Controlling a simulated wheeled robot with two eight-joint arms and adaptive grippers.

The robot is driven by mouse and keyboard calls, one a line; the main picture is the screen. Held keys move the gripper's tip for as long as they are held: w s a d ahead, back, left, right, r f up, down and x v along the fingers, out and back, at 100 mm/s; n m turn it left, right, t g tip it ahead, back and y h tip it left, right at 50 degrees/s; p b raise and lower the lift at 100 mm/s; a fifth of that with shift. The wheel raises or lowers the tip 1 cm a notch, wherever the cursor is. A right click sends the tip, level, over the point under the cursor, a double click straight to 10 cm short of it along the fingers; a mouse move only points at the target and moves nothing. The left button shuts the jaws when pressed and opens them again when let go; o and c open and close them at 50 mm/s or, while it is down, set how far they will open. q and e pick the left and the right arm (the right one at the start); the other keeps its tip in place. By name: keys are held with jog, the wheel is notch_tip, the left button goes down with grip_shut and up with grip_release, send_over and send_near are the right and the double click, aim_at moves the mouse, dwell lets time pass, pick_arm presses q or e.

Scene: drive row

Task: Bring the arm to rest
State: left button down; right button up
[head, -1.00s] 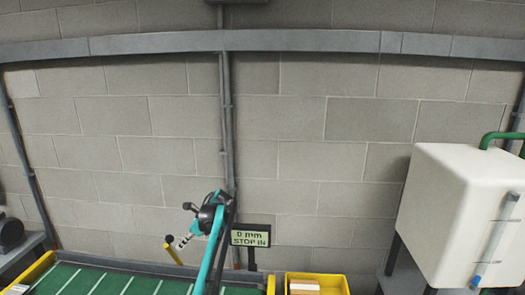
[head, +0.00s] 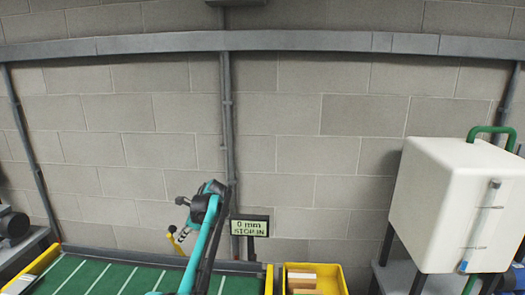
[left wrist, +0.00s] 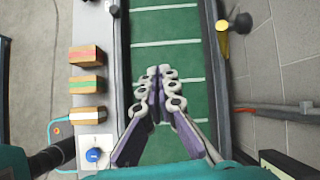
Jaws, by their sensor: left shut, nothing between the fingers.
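My left gripper (left wrist: 158,72) shows clearly in the left wrist view, its two jointed fingers brought together with nothing between them. It is over the green surface with white cross lines (left wrist: 165,45). In the head view my teal and black left arm rises in front of the same green surface (head: 85,275), and the fingertips are hard to make out there. My right gripper is in neither view.
A yellow bin (head: 338,283) holds wooden blocks. A white tank (head: 435,200) stands at right. A yellow lever (left wrist: 221,26) is beside the surface. Striped blocks (left wrist: 87,84) and a blue button (left wrist: 93,155) lie left.

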pick_arm(q)
jog(key=s+d+r+n+t+h+b, duration=0.25)
jog(key=s+n, duration=0.25)
jog(key=s, duration=0.6)
jog(key=s+d+r+n+t+h+b, duration=0.15)
jog(key=s+d+n, duration=0.25)
jog(key=s, duration=0.6)
jog(key=s+d+f+n+t+h+b, duration=0.1)
jog(key=s+d+f+n, duration=0.1)
jog(key=s+f+n, duration=0.2)
jog(key=s+d+f+n+t+h+b, duration=0.1)
jog(key=s+d+f+n+h+b, duration=0.1)
jog(key=s+f, duration=0.8)
jog(key=s+d+n, duration=0.1)
jog(key=s+n, duration=0.1)
jog(key=s, duration=0.5)
jog(key=shift+t+b, duration=0.3)
